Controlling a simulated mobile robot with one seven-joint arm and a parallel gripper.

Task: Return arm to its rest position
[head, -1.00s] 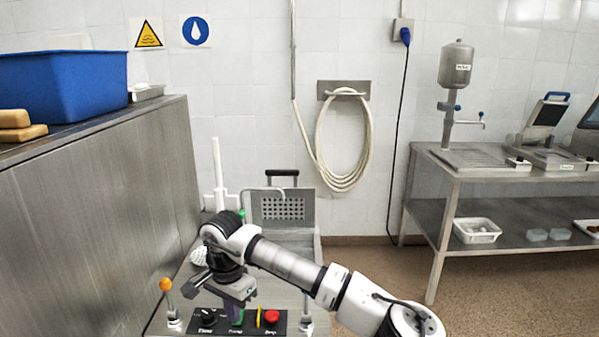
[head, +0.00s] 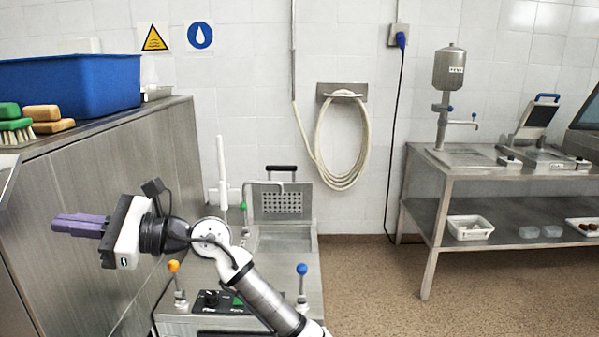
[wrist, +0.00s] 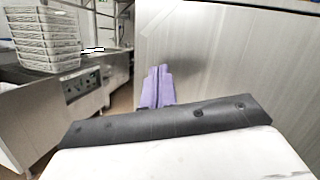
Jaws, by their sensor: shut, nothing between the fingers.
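My gripper (head: 80,225) is at the left in the head view, pointing left, with its purple fingers together and nothing between them. The wrist view also shows the closed purple fingers (wrist: 158,87) in front of a steel cabinet side. My arm reaches up from the bottom middle of the head view, bent at the wrist, in front of the steel fryer-like machine (head: 290,262). The arm covers part of the machine's control panel.
A steel cabinet (head: 130,160) stands close at the left, with a blue tub (head: 70,85) and brushes on top. Knobbed levers, orange (head: 174,267) and blue (head: 301,269), stand on the machine's front. Stacked perforated baskets (wrist: 45,40) show in the wrist view. The right floor is clear.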

